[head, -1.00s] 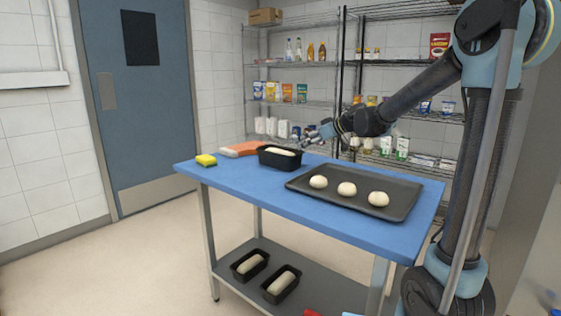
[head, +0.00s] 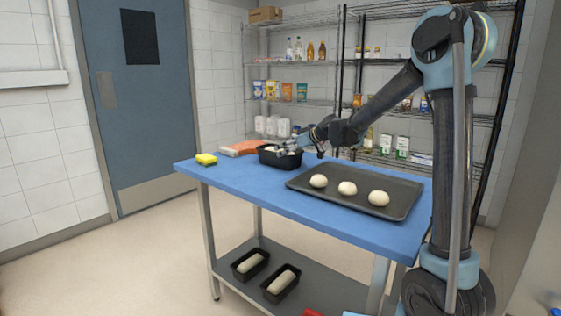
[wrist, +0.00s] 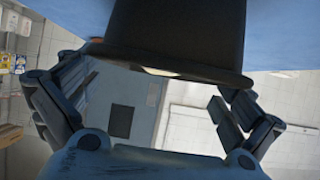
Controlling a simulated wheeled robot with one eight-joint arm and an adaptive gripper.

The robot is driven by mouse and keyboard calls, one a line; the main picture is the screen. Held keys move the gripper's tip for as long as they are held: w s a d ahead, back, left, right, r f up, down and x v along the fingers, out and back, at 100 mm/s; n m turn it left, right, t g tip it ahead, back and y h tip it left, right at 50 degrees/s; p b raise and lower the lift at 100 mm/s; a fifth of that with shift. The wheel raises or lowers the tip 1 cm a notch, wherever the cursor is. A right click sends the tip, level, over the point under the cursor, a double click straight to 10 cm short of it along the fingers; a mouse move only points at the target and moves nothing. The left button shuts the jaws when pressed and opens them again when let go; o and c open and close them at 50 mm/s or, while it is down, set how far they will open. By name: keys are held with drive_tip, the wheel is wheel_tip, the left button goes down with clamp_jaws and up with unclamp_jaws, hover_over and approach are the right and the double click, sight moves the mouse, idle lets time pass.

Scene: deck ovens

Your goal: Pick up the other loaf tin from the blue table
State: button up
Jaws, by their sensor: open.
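A black loaf tin (head: 270,160) with pale dough in it stands on the blue table (head: 250,196), near its back edge. My gripper (head: 290,147) is at the tin's right side, at about rim height, and partly covers the dough. In the wrist view the dark tin (wrist: 175,38) fills the top middle, with a sliver of dough at its rim. My gripper's fingers (wrist: 148,105) are spread wide at left and right, with nothing held between them. I cannot tell whether they touch the tin.
A dark tray (head: 330,195) with three dough balls lies to the right on the table. A yellow sponge (head: 206,159) and an orange-and-white item (head: 238,149) are at the left. Two more dough-filled tins (head: 250,264) (head: 281,283) sit on the lower shelf. Wire racks stand behind.

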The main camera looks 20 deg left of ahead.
drive_tip(key=shift+x, duration=2.35)
drive_tip(key=shift+a+r, duration=0.1)
drive_tip(key=shift+c, duration=0.6)
drive_tip(key=c, duration=0.8)
